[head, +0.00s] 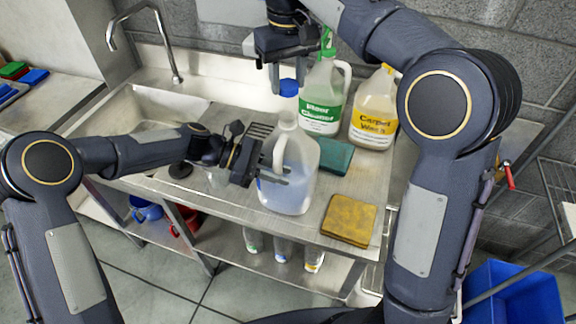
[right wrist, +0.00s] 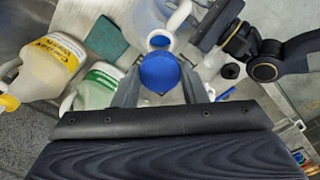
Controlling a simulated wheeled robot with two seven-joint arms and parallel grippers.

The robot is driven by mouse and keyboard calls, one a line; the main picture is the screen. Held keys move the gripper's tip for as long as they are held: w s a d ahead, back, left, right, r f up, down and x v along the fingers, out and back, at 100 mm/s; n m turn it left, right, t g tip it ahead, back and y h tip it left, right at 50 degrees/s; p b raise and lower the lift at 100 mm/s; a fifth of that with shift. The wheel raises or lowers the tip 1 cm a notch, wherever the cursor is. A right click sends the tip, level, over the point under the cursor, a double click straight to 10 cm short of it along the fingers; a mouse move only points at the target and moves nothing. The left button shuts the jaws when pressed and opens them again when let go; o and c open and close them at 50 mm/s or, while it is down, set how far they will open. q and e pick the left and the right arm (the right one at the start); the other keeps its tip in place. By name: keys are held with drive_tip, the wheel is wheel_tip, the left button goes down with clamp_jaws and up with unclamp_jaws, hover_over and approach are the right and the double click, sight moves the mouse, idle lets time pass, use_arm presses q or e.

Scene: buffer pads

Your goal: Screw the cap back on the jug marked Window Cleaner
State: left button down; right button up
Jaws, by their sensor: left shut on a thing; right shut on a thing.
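A clear jug (head: 290,178) with pale blue liquid stands upright on the steel counter. Its open neck faces up, and no label text can be read on the side I see. My left gripper (head: 262,170) is shut on the jug at its handle side; the exact contact is partly hidden. My right gripper (head: 289,82) is shut on a blue cap (head: 289,88) and holds it above the jug's neck, apart from it. In the right wrist view the cap (right wrist: 158,72) sits between the two fingers, with the jug's pale neck beyond it.
A green-labelled Floor Cleaner jug (head: 322,100) and a yellow-labelled Carpet Wash jug (head: 374,112) stand close behind. A green pad (head: 336,157) and a yellow-brown sponge (head: 349,220) lie to the right. A sink (head: 150,115) is at left, with a faucet (head: 172,50).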

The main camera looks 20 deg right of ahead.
hover_over(288, 117)
drive_tip(key=shift+f, duration=2.45)
drive_tip(key=shift+f, duration=0.15)
drive_tip(key=shift+f, duration=0.75)
drive_tip(key=shift+f, duration=0.6)
